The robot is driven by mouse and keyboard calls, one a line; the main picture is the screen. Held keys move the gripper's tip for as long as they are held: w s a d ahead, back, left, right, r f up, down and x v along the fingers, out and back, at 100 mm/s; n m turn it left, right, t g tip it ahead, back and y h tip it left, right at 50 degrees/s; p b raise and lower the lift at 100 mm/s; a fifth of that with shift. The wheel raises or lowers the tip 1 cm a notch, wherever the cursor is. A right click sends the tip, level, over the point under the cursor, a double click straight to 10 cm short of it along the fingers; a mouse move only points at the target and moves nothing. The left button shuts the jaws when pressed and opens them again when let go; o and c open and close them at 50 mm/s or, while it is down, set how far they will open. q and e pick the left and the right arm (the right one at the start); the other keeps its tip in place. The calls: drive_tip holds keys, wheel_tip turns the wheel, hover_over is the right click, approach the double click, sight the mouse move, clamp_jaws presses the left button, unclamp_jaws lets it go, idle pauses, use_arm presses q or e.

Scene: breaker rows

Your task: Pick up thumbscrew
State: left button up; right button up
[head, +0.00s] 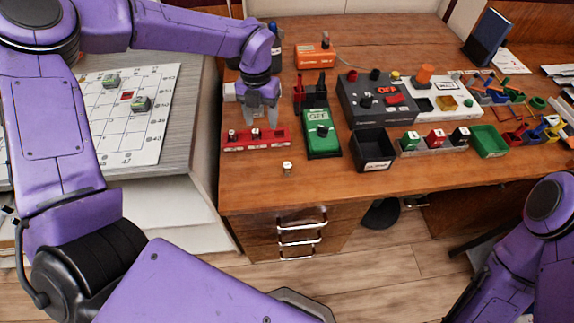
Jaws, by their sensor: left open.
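A small pale thumbscrew-like piece (287,168) stands alone on the wooden desk, in front of a red holder. The red holder (257,143) bears several small silver and dark knobbed pieces along its top; whether these are thumbscrews too is hard to tell. My left gripper (261,122) points down, open, over the back of the red holder, to the left of and behind the lone piece. Its fingers hide part of the holder and what lies behind it. Nothing shows between the fingers. My right arm shows at the lower right, but its gripper is out of view.
A green box marked OFF (322,146) stands right of the red holder. A black open bin (373,150), a dark grey switch box (360,108) and a green tray (489,141) stand farther right. The desk front around the lone piece is clear.

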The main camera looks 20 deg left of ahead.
use_arm(q)
drive_tip(key=s+d+m+p, duration=0.1)
drive_tip(key=s+d+m, duration=0.15)
drive_tip(key=d, duration=0.25)
drive_tip(key=r+m+t, duration=0.1)
drive_tip(key=m, duration=0.1)
hover_over(287, 164)
drive_tip(key=shift+y, duration=0.4)
wheel_tip(287, 164, down, 10)
drive_tip(key=shift+s+d+r+p, duration=0.1)
drive_tip(key=shift+r+p, duration=0.05)
drive_tip(key=shift+p, duration=0.95)
clamp_jaws()
use_arm(e)
wheel_tip(287, 164, up, 4)
drive_tip(key=shift+r, duration=0.1)
